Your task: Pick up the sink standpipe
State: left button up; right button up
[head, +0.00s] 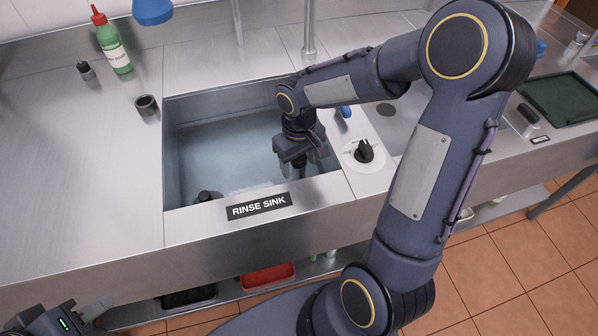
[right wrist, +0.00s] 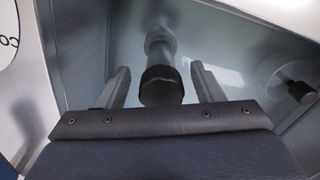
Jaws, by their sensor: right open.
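The sink standpipe, a pale upright pipe with a black top (right wrist: 161,86), stands in the rinse sink (head: 200,135). In the right wrist view its top shows between the two fingers of my right gripper (right wrist: 160,88), with a visible gap on each side. In the head view my right gripper (head: 302,160) points down into the right part of the sink and hides most of the pipe. My right gripper is open and holds nothing. My left gripper (head: 92,310) is at the bottom left corner, mostly cut off, and its jaws are unclear.
A dark knob-like piece (head: 205,196) is at the sink's front left; it also shows in the right wrist view (right wrist: 299,90). A black dial (head: 364,151) sits right of the sink. A green bottle (head: 112,42) and black cup (head: 147,105) stand left. Steel walls surround the gripper.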

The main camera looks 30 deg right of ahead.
jog(key=shift+f, duration=0.15)
jog(key=c, duration=1.1)
